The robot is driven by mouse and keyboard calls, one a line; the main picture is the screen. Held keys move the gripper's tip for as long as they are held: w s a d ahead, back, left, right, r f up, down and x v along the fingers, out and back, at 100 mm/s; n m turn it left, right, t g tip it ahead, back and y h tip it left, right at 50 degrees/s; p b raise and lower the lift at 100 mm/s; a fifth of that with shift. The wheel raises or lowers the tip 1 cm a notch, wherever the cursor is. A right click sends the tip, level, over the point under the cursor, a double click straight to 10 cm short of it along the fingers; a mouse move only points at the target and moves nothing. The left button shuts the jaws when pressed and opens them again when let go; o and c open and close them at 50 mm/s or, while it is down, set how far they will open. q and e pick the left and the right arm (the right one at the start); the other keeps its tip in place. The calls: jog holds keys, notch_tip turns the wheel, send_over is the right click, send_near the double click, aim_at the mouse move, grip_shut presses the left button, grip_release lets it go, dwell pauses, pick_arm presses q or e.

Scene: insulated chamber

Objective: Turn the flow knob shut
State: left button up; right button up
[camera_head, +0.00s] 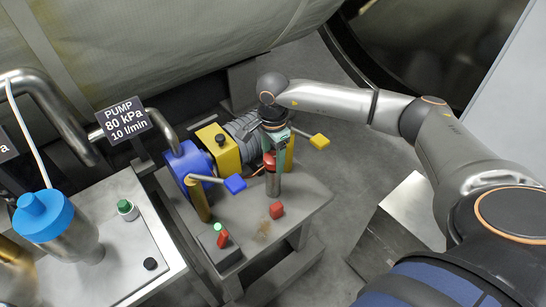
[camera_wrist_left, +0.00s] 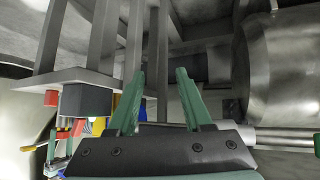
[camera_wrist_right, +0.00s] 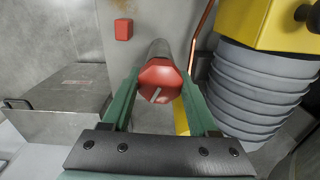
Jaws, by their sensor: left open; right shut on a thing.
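The red flow knob (camera_wrist_right: 160,82) sits on top of an upright grey metal stem. Its top has a short pale line that runs slightly tilted. In the head view the knob (camera_head: 269,161) shows partly, below my right gripper (camera_head: 277,147). In the right wrist view the green fingers of my right gripper (camera_wrist_right: 163,88) are at its two sides, shut on it. My left gripper (camera_wrist_left: 158,84) shows only in the left wrist view. It is open and empty, with table legs behind it.
The pump table (camera_head: 303,196) carries a blue flange (camera_head: 180,160), a yellow block (camera_head: 218,148), levers with blue (camera_head: 235,184) and yellow (camera_head: 320,142) ends, and a small red block (camera_head: 276,210). A PUMP sign reads 80 kPa, 10 l/min (camera_head: 123,118).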

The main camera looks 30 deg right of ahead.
aim_at(273, 157)
jog(key=m, duration=0.6)
jog(key=shift+r+m+p, duration=0.1)
jog(key=shift+m+p, duration=0.2)
jog(key=shift+p, duration=0.05)
jog(key=m, duration=0.3)
jog(key=shift+p, duration=0.3)
pick_arm(q)
jog(key=shift+s+a+r, duration=0.2)
jog(key=shift+a+r, duration=0.25)
jog(key=shift+a, duration=0.05)
pick_arm(e)
jog(key=shift+m, duration=1.6)
jog(key=o, duration=1.4)
pick_arm(q)
jog(key=shift+a+r+p, duration=0.15)
jog(key=shift+a+p, duration=0.05)
jog(key=shift+p, duration=0.35)
pick_arm(e)
notch_tip(273, 157, up, 12)
jog(key=shift+r, duration=0.2)
